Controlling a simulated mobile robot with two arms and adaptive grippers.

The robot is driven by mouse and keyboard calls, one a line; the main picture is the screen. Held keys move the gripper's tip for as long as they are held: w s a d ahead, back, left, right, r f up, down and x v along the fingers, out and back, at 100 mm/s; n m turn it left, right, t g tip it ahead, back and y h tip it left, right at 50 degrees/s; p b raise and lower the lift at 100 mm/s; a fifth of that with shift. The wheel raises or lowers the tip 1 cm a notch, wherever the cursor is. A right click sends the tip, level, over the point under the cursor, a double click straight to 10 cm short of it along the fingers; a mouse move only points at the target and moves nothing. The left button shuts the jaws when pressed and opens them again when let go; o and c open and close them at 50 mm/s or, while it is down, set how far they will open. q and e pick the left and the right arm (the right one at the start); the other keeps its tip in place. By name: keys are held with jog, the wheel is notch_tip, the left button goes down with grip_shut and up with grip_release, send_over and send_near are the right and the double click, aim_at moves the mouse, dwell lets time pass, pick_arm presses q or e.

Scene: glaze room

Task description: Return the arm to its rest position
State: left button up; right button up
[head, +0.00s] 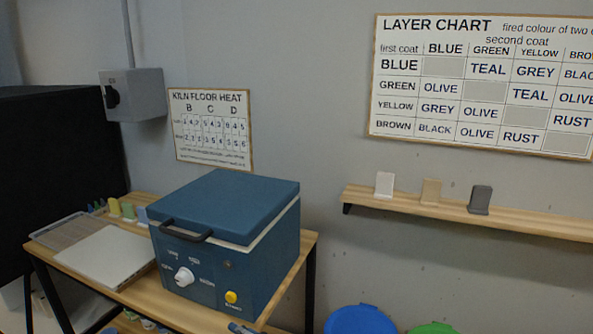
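Neither of my arms shows clearly in the head view, and neither gripper can be seen. A small dark blue-grey item (241,328) shows at the bottom edge, by the table's front; it is cut off and I cannot tell what it is.
A blue kiln (215,262) with its lid down stands on a wooden table (172,306), beside a pale slab (105,254). A wall shelf (520,221) holds three small tiles. Blue (360,319) and green (432,328) round tops show below. A switch box (136,94) hangs on the wall.

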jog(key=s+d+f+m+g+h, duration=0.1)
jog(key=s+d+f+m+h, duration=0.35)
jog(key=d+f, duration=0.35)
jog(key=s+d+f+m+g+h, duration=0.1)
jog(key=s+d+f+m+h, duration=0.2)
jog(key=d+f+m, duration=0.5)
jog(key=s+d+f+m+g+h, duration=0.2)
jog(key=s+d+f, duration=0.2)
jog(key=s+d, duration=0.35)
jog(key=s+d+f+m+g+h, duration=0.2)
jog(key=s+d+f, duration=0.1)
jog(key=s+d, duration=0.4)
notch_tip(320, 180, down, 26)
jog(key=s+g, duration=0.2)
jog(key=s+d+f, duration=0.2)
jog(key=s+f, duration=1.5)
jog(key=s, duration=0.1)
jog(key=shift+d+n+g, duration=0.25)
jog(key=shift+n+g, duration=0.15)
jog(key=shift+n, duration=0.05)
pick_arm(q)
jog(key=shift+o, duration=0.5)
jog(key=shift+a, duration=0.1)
